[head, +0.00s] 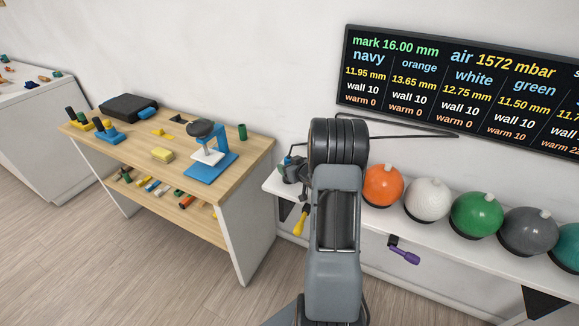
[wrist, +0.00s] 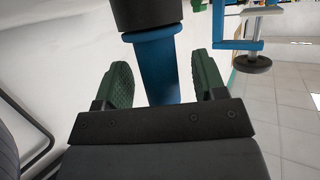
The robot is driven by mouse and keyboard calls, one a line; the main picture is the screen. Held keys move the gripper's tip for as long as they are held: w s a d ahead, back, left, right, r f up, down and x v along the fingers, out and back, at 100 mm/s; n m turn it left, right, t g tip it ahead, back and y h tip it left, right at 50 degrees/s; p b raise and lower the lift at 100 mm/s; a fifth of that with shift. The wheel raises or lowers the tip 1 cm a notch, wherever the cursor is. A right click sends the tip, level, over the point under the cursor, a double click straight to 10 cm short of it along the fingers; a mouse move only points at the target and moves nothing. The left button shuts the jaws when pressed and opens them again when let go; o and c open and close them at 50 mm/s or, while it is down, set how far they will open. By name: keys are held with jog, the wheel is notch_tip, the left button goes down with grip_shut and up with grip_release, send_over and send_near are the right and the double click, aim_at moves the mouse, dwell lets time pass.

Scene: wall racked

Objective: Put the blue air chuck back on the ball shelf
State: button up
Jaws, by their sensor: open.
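A blue bar with a thick black end, which looks like the blue air chuck (wrist: 160,70), lies between the fingers of my gripper (wrist: 163,80) in the wrist view. My gripper is open, with a narrow gap showing on each side of the bar. In the head view my arm hides most of this area. A dark and blue shape shows at the left end of the ball shelf (head: 375,230); I cannot tell whether it is my gripper or the chuck. The white shelf runs along the wall and carries several balls, including an orange ball (head: 383,186) and a white ball (head: 427,199).
A yellow-handled tool (head: 300,222) and a purple-handled tool (head: 405,254) hang at the shelf front. A wooden workbench (head: 235,148) with a blue-based stand (head: 210,167) is to the left. A dark display (head: 470,85) is on the wall above. Floor between bench and shelf is clear.

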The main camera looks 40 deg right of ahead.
notch_tip(320, 180, up, 10)
jog(key=p, duration=0.8)
dwell(0.8)
